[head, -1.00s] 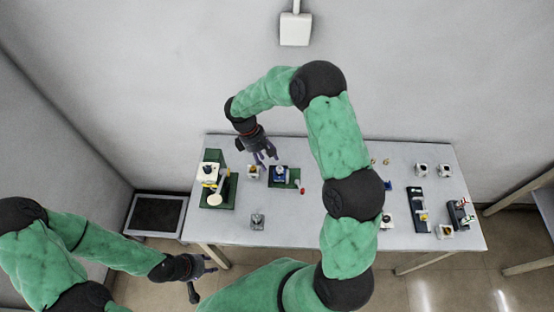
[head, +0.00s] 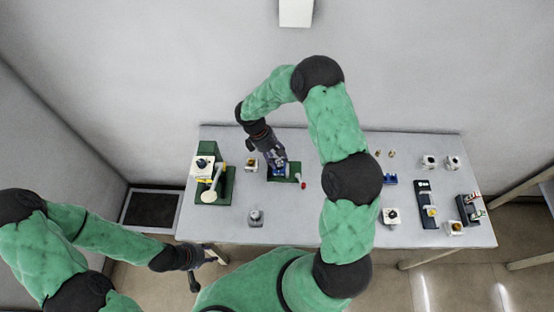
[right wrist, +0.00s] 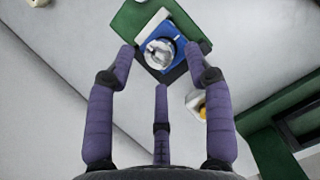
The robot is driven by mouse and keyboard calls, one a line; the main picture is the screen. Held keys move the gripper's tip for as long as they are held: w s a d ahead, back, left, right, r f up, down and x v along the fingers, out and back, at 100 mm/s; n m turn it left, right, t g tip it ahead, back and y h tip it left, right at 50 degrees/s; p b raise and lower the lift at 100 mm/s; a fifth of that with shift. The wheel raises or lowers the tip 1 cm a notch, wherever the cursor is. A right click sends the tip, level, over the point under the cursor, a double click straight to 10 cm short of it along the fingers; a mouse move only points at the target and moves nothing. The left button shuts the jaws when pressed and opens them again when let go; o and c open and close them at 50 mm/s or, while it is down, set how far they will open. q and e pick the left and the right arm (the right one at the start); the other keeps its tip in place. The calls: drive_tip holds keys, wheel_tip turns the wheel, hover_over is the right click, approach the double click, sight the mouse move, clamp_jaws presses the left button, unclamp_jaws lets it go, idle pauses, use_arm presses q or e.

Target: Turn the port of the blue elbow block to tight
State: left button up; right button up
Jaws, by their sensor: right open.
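The blue elbow block (head: 281,173) stands on a green plate (head: 292,179) near the back of the table. In the right wrist view the blue block (right wrist: 178,55) carries a pale grey, rounded port (right wrist: 160,53). My right gripper (head: 276,163) is over the block and partly covers it in the head view. In the right wrist view its purple fingers (right wrist: 161,62) are spread open, with the port between the upper two fingertips. I cannot tell whether they touch it. My left gripper (head: 207,270) is open and empty, off the table's front left.
A red-tipped lever (head: 302,184) is at the plate's right end. A green stand with a white-topped pump (head: 203,168) is at left. A small white block (head: 252,164) sits close by. A grey block (head: 256,216) is in front. Several blocks fill the table's right side.

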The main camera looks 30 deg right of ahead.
drive_tip(key=shift+x, duration=1.15)
clamp_jaws()
